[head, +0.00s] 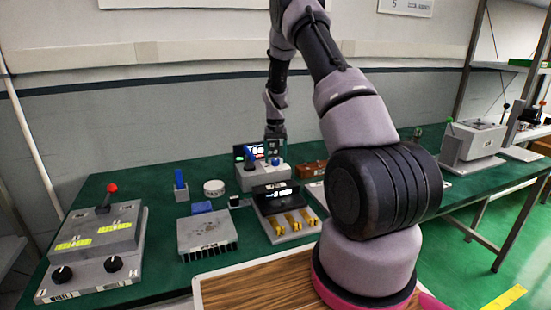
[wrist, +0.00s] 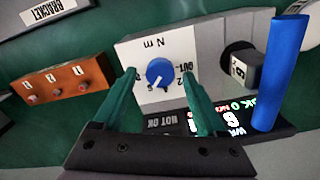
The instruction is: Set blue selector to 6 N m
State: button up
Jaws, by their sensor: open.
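The blue selector (wrist: 159,73) is a round knob on the white face of a grey unit, marked "N m". A white pointer mark on the knob faces the lower edge of the wrist view. My gripper (wrist: 158,76) is open, with one green finger on each side of the knob. I cannot tell whether the fingers touch it. In the head view, the selector (head: 275,161) sits on the unit (head: 251,179) at the back of the green table, with my gripper (head: 275,132) above it. Some dial numbers are hidden by the fingers.
A lit display (wrist: 232,118) lies partly behind the right finger. An orange block with small buttons (wrist: 62,80) lies left. A red-knobbed lever box (head: 95,240) stands far left.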

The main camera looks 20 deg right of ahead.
notch_tip(320, 180, up, 10)
jog(key=shift+r, duration=0.2)
dwell(0.5)
notch_tip(320, 180, up, 11)
jog(key=t, duration=0.2)
send_over(275, 159)
jog(key=s+a, duration=0.3)
jog(key=s, duration=0.2)
jog(key=s+a+r+t+y, duration=0.1)
jog(key=s+a+r+t, duration=0.15)
jog(key=s+r, duration=0.85)
jog(key=s+a+r+t, duration=0.1)
jog(key=s+a+r, duration=0.1)
jog(key=s, duration=0.8)
jog(key=s+a+r+t+y, duration=0.1)
jog(key=s+a+r, duration=0.1)
jog(key=s, duration=0.9)
jog(key=shift+a+t, duration=0.35)
jog(key=shift+a, duration=0.45)
